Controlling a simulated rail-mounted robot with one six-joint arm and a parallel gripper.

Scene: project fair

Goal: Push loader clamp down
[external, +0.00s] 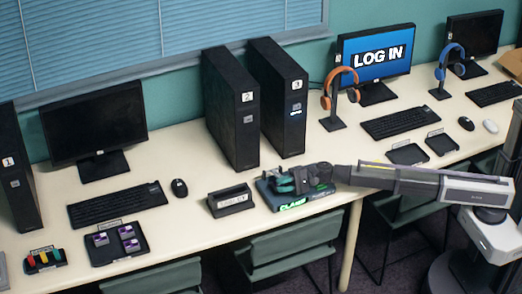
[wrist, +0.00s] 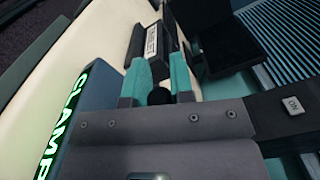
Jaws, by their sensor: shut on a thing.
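The loader clamp (external: 309,201) is a dark blue-grey block with a glowing green CLAMP label, on the desk near its front edge. Its labelled side (wrist: 68,120) shows at the left of the wrist view. My gripper (external: 284,183) is low over the clamp, coming from the right. In the wrist view its teal fingers (wrist: 159,85) are shut on a round black knob (wrist: 158,97), seemingly the clamp's handle. The fingers and wrist cover much of the clamp's top, so its exact position cannot be told.
A small black labelled holder (external: 230,200) stands just left of the clamp. Black towers 2 (external: 233,120) and 3 (external: 282,110) stand behind. An orange headset (external: 340,90) hangs on a stand at the back right. Green chairs (external: 295,240) are below the desk edge.

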